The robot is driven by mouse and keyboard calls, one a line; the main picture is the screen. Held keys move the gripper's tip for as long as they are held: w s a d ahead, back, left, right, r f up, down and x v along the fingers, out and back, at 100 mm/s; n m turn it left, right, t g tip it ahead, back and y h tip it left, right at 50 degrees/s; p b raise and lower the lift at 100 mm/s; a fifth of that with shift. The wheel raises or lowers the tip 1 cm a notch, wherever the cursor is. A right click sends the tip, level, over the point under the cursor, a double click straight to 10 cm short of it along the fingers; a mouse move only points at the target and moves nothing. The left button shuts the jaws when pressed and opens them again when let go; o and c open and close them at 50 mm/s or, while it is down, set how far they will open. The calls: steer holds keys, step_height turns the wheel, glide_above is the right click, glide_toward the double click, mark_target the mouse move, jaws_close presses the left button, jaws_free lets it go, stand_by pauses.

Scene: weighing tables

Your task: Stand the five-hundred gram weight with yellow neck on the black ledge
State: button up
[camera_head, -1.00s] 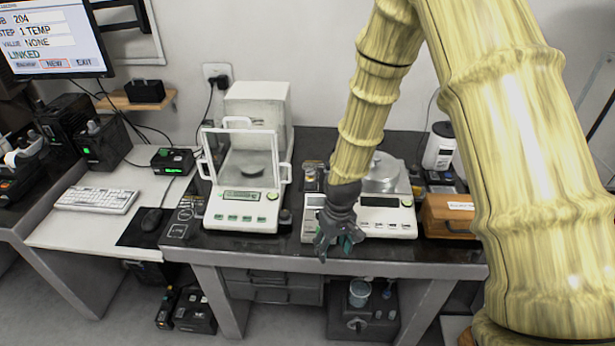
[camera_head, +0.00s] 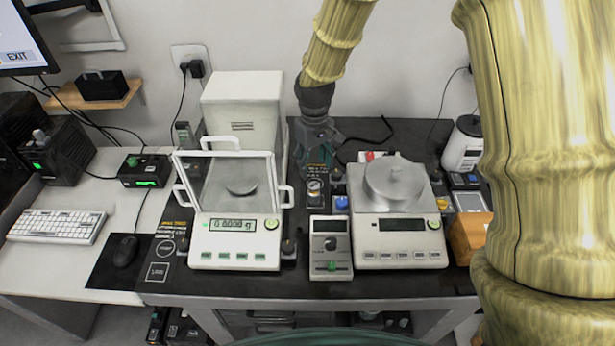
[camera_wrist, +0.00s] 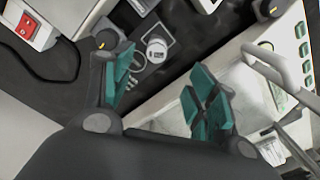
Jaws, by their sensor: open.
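My gripper (camera_head: 318,158) hangs open and empty behind the gap between the two balances. In the wrist view its green-padded fingers (camera_wrist: 165,88) are spread with nothing between them. A small metal weight (camera_head: 314,190) with a yellowish tint stands upright on the black top (camera_head: 275,290), in front of my gripper; it also shows in the wrist view (camera_wrist: 157,48). A dark knobbed piece with a yellow-orange ring (camera_wrist: 107,39) is beside my left finger; another (camera_wrist: 268,9) is at the upper right. I cannot tell which is the five-hundred gram weight, nor make out a separate black ledge.
The left balance (camera_head: 235,257) with its glass shield and the right balance (camera_head: 400,254) with a round pan flank the gap. A small grey device (camera_head: 331,265) sits between them in front. A wooden shelf (camera_head: 130,92) holds a black box (camera_head: 103,85).

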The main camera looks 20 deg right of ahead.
mark_target(314, 185)
steer(key=shift+w+f, duration=0.1)
steer(key=shift+w, duration=0.2)
steer(key=shift+f, duration=0.25)
step_height(314, 185, down, 4)
steer(key=shift+w+f+p, duration=0.1)
steer(key=shift+f+p, duration=0.05)
steer(key=shift+p, duration=0.45)
steer(key=shift+s+f+p, duration=0.2)
steer(key=shift+f+p, duration=0.2)
steer(key=shift+f, duration=0.2)
steer(key=shift+d+f+p, duration=0.2)
steer(key=shift+f+p, duration=0.65)
steer(key=shift+f, duration=1.35)
jaws_close()
